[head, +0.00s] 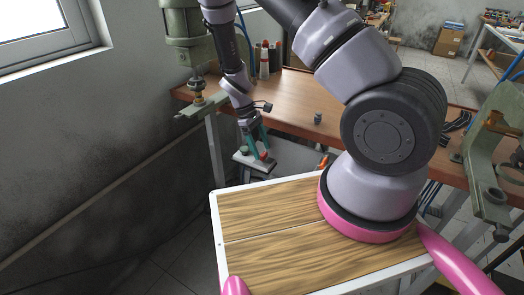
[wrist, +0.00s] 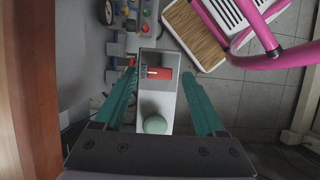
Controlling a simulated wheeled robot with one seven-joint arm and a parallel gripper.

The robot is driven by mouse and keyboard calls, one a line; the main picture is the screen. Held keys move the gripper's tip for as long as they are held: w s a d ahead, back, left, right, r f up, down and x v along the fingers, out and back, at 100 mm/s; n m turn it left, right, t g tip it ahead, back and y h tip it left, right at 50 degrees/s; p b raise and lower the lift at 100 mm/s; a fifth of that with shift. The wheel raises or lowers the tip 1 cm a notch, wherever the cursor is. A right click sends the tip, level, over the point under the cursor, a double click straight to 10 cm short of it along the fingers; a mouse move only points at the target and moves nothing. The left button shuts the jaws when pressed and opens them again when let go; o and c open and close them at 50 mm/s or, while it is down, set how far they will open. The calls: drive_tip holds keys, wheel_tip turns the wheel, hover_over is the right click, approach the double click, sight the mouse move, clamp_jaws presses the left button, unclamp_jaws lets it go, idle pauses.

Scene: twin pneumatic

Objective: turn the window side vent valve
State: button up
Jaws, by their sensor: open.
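The vent valve's red handle (wrist: 158,73) is on a light grey box (wrist: 148,102) in the wrist view, beside lettering that seems to read VENT. A round green button (wrist: 155,124) is on the same box, nearer my wrist. My gripper (wrist: 158,76) is open, with one teal finger on each side of the box in the picture and the red handle between the fingertips. Contact cannot be told. In the head view my gripper (head: 260,146) points down over the small grey box (head: 252,163) below the bench edge, partly hiding it.
A green press (head: 187,35) stands by the window (head: 45,30) on the wooden bench (head: 290,100). A second green machine (head: 490,150) is at the right. Coloured buttons (wrist: 146,12) lie beyond the box in the wrist view. Tiled floor (wrist: 240,100) is open at right.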

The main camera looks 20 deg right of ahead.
drive_tip(key=shift+x, duration=0.75)
clamp_jaws()
